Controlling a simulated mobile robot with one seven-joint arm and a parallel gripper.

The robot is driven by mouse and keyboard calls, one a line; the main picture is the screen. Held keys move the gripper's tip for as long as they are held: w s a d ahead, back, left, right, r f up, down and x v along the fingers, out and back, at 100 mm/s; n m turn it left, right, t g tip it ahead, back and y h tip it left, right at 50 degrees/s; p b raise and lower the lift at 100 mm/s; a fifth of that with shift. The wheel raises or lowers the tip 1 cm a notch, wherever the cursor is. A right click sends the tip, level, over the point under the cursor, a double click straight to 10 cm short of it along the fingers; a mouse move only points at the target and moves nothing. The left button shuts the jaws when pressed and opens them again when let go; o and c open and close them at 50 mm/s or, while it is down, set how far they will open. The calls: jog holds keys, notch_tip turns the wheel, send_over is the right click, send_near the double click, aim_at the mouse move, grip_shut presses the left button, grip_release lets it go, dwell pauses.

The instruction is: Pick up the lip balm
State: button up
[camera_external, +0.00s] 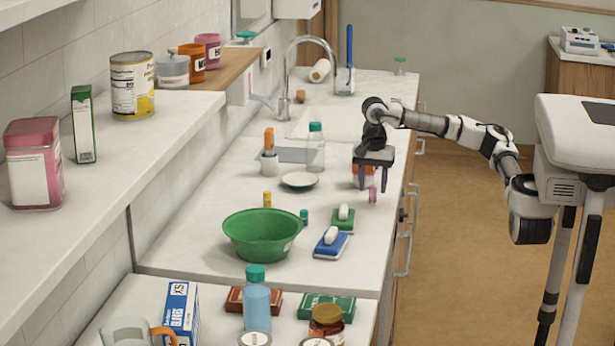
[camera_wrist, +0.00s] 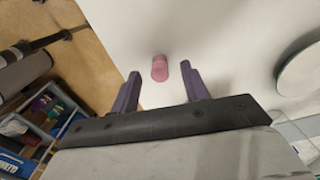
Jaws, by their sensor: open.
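The lip balm (camera_wrist: 159,68) is a small pink cylinder standing on the white counter, close to its edge. In the external view a pink piece of it (camera_external: 373,195) shows just below my fingertips. My gripper (camera_external: 371,186) points down over the counter, with its two purple fingers apart. In the wrist view my gripper (camera_wrist: 162,83) is open, and the lip balm lies between and a little beyond the fingertips, touching neither finger. Nothing is held.
A green bowl (camera_external: 249,239), a blue box with a white piece on it (camera_external: 331,246) and a white dish (camera_external: 300,180) stand left on the counter (camera_external: 250,190). The wrist view shows a dish (camera_wrist: 301,72) at right and an open drawer or shelf with items (camera_wrist: 45,120) below.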

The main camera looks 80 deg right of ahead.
aim_at(373, 188)
notch_tip(373, 188, down, 3)
jog(key=shift+d+f, duration=0.1)
grip_shut()
dwell(0.4)
